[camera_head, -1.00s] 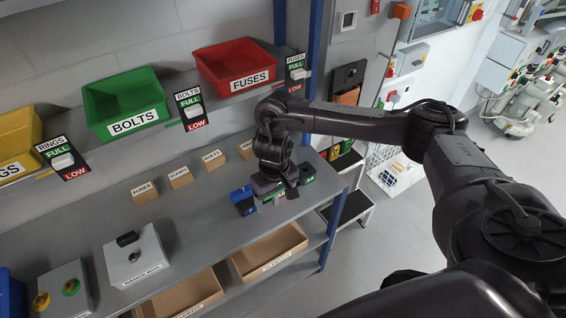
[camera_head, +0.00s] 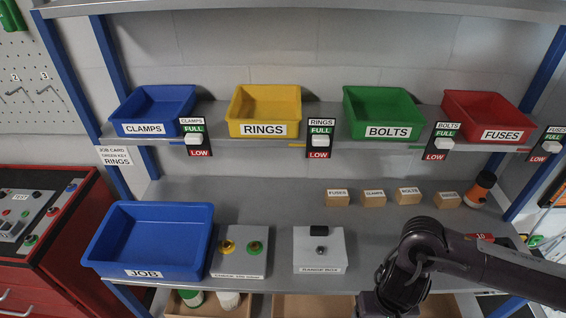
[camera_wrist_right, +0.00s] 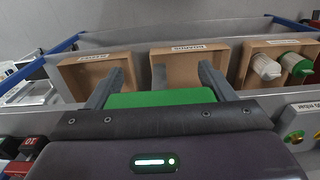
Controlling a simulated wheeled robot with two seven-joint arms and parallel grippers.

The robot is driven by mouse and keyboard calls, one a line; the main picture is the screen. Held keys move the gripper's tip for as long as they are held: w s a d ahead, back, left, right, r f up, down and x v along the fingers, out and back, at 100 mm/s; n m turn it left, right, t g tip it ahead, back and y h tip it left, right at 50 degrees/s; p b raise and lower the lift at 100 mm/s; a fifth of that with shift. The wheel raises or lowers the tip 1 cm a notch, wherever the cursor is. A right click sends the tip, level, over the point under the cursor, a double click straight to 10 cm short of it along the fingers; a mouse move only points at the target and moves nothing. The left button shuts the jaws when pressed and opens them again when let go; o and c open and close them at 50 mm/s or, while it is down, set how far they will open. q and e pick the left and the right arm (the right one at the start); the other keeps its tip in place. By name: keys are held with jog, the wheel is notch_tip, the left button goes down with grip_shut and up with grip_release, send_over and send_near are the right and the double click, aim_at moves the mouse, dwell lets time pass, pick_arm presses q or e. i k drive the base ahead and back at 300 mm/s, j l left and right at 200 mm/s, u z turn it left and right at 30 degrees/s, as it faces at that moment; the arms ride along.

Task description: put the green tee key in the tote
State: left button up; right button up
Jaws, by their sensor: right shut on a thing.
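The tote is the blue open tray marked JOB (camera_head: 155,238) on the left part of the bench in the head view. It looks empty. My right gripper (camera_head: 384,304) is low at the right in the head view, well to the right of the tote; its fingertips are hidden there. In the right wrist view my right gripper (camera_wrist_right: 160,72) is shut on a green block-like part, taken as the green tee key's handle (camera_wrist_right: 160,98), between its two fingers. The rest of the key is hidden. My left gripper is not in view.
Several small cartons (camera_head: 373,198) and an orange cylinder (camera_head: 482,189) stand behind. Labelled bins (camera_head: 264,104) line the shelf above.

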aim_at(137, 248)
jog(key=j, duration=2.95)
